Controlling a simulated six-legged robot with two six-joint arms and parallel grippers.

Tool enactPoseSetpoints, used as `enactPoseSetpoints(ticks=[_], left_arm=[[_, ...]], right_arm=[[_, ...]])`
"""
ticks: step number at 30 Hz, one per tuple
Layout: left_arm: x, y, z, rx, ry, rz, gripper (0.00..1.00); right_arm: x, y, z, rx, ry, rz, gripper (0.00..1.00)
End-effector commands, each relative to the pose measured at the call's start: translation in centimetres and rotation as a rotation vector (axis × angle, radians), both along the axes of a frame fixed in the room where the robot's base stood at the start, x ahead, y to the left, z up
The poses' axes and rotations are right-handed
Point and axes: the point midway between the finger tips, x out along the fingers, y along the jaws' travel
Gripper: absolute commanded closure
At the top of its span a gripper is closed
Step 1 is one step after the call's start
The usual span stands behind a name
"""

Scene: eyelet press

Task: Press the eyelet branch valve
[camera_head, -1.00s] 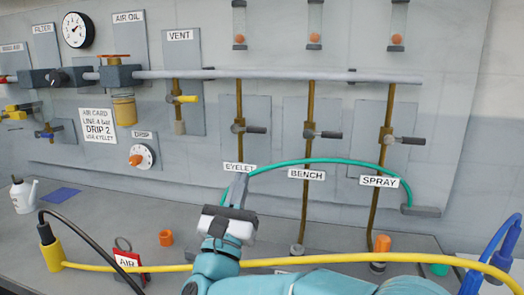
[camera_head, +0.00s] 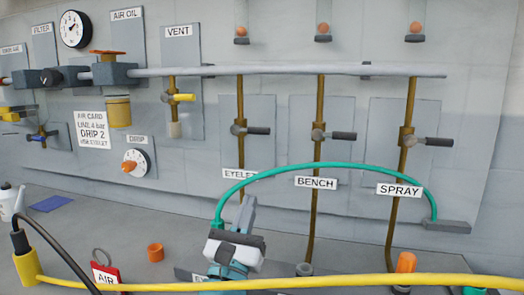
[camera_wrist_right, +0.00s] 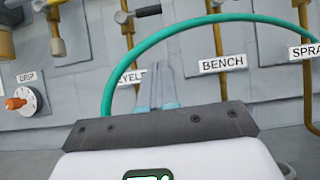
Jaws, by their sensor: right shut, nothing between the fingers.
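The eyelet branch valve (camera_head: 238,129) sits on the leftmost of three brass drop pipes, with a dark handle (camera_head: 258,130) lying level to the right. In the right wrist view the valve (camera_wrist_right: 124,16) is at the top, left of centre. The EYELET label (camera_head: 234,174) hangs below it, partly covered by a green hose (camera_head: 320,168). My right gripper (camera_head: 248,203) is shut and empty, pointing up below the label and well below the valve. It hides the lower part of the pipe. Its fingers (camera_wrist_right: 158,70) overlap the label in the wrist view. My left gripper is not seen.
Similar valves stand above BENCH (camera_head: 318,134) and SPRAY (camera_head: 408,140). The green hose arcs in front of the panel near my right gripper. A yellow hose (camera_head: 350,283) crosses the foreground. The red AIR tag (camera_head: 105,277) and an orange cup (camera_head: 155,252) are at lower left.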

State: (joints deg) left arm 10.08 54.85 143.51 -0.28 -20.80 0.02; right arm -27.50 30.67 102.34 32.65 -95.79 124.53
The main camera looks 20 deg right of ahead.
Motion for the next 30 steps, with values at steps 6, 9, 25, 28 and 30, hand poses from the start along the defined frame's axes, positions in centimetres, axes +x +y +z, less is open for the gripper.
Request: enactPoseSetpoints(ticks=[6,9,25,28,30], left_arm=[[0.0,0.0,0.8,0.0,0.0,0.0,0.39],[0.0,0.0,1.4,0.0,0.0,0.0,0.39],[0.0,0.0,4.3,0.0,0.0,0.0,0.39],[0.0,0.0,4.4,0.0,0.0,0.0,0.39],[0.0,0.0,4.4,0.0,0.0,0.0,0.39]], right_arm=[[1.4,-1.1,1.3,0.002,-0.001,-0.003,1.0],[2.9,-2.1,2.6,0.001,-0.002,-0.004,1.0],[7.7,-5.3,9.0,0.001,-0.002,0.0,1.0],[7.8,-5.3,9.4,0.0,0.0,0.0,1.0],[7.8,-5.3,9.5,0.0,0.0,0.0,1.0]])
